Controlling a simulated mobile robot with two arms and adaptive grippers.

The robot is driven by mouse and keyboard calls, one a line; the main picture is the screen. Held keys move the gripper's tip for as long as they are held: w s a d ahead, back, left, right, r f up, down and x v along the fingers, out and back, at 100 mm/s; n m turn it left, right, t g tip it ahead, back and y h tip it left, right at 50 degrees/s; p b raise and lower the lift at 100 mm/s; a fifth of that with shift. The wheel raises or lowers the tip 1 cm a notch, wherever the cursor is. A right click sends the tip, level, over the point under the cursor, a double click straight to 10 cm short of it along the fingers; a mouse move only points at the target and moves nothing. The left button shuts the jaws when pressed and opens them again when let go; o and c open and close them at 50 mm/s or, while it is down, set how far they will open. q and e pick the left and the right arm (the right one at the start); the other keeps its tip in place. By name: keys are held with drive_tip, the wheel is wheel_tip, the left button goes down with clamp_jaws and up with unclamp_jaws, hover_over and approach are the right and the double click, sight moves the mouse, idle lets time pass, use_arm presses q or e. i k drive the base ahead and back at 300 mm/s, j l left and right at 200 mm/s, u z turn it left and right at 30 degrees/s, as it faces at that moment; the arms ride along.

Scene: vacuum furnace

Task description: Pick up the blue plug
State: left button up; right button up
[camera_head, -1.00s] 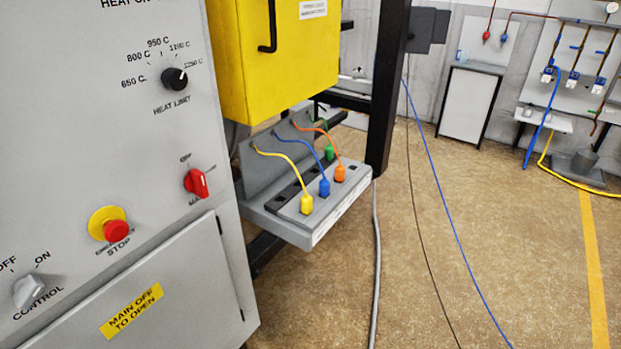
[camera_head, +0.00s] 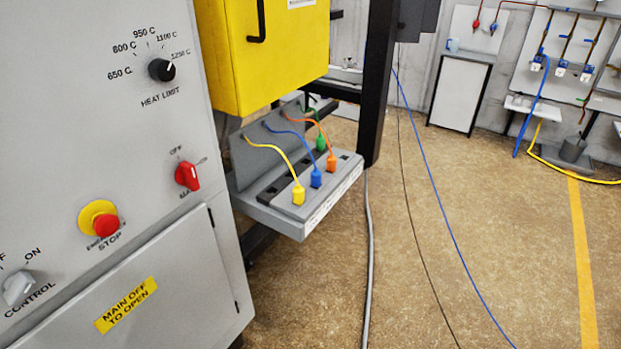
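The blue plug (camera_head: 316,178) sits upright on the grey sloped socket panel (camera_head: 272,217), with its blue cable arching back to the panel's rear plate. It stands between the yellow plug (camera_head: 298,194) on its left and the orange plug (camera_head: 331,162) on its right. A green plug (camera_head: 321,142) is behind them. Neither of my grippers is in view.
The grey furnace cabinet (camera_head: 185,270) with knobs and a red emergency stop (camera_head: 106,225) fills the left. A yellow box (camera_head: 260,55) hangs above the panel, and a black post (camera_head: 378,85) stands right of it. Open floor (camera_head: 480,220) lies to the right.

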sight(316, 175)
drive_tip(key=i+l+u, duration=0.1)
drive_tip(key=u, duration=0.95)
drive_tip(key=i+l+u, duration=0.1)
drive_tip(key=l+u, duration=0.25)
drive_tip(key=l, duration=0.2)
drive_tip(key=l+u, duration=0.4)
drive_tip(key=l, duration=0.15)
drive_tip(key=l+u, duration=0.35)
drive_tip(key=l, duration=0.2)
drive_tip(key=k, duration=0.05)
